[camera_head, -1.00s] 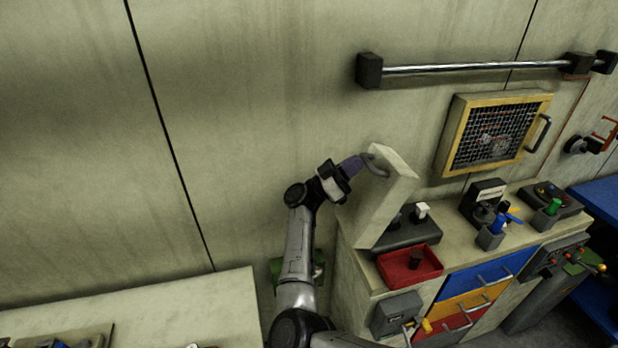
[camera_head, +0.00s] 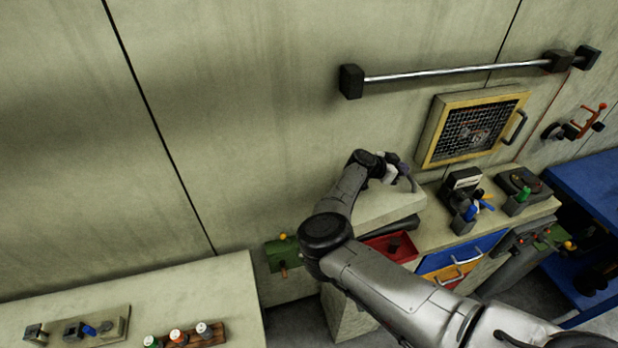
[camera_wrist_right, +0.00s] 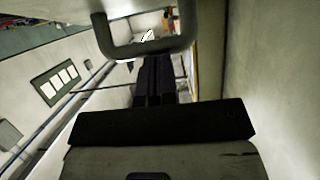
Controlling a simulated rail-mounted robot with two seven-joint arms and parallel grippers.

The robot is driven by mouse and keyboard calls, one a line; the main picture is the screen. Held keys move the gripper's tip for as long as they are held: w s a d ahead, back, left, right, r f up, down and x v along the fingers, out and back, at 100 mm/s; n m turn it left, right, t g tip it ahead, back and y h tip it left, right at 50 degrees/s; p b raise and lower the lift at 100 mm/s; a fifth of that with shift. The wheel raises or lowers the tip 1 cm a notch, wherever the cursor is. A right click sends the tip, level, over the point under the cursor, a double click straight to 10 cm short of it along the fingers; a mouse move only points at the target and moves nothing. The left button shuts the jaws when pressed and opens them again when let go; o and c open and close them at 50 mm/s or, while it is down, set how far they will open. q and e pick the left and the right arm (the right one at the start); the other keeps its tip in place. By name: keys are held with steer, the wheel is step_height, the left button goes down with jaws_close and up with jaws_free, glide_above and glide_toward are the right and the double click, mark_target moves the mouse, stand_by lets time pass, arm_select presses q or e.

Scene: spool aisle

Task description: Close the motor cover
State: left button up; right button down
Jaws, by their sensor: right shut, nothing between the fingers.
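The motor cover (camera_head: 388,208) is a pale box-like lid, lying low over the dark motor base on the workbench. I cannot tell whether it is fully seated. Its grey bar handle (camera_head: 408,178) stands at its far right end, beside my right gripper (camera_head: 400,172). In the right wrist view the handle (camera_wrist_right: 146,48) crosses close by the tips of my right gripper (camera_wrist_right: 153,65). The dark fingers are together with nothing between them. I cannot tell whether they touch the handle. My right arm hides part of the cover and bench. My left gripper is not in view.
A red tray (camera_head: 378,247) sits in front of the cover. A yellow-framed mesh panel (camera_head: 470,128) and a metal rail (camera_head: 455,73) are on the wall. Small devices stand right of the cover, above a blue drawer (camera_head: 440,258). A pale table (camera_head: 190,290) is at lower left.

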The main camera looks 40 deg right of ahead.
mark_target(407, 180)
steer(key=d+f+y+p, duration=0.1)
steer(key=s+d+f+t+y+p, duration=0.1)
steer(key=d+f, duration=0.1)
steer(key=shift+s+f, duration=0.2)
steer(key=shift+f, duration=0.05)
steer(key=shift+s+d+f+y, duration=0.1)
steer(key=shift+d+f+y, duration=0.05)
steer(key=shift+f, duration=0.25)
steer(key=shift+s+d+f+y, duration=0.1)
steer(key=shift+d+f+y, duration=0.05)
steer(key=shift+f, duration=0.2)
steer(key=shift+f+t, duration=0.2)
steer(key=shift+t, duration=0.1)
steer(key=shift+f, duration=0.15)
steer(key=shift+r+p, duration=0.6)
steer(key=shift+p, duration=0.15)
steer(key=r+p, duration=0.3)
steer(key=r, duration=0.1)
steer(key=shift+w+a+p, duration=0.2)
steer(key=shift+a+p, duration=0.1)
steer(key=shift+p, duration=0.1)
steer(key=b+v, duration=0.2)
steer(key=v, duration=0.7)
steer(key=shift+w+a, duration=0.35)
steer(key=shift+a, duration=0.05)
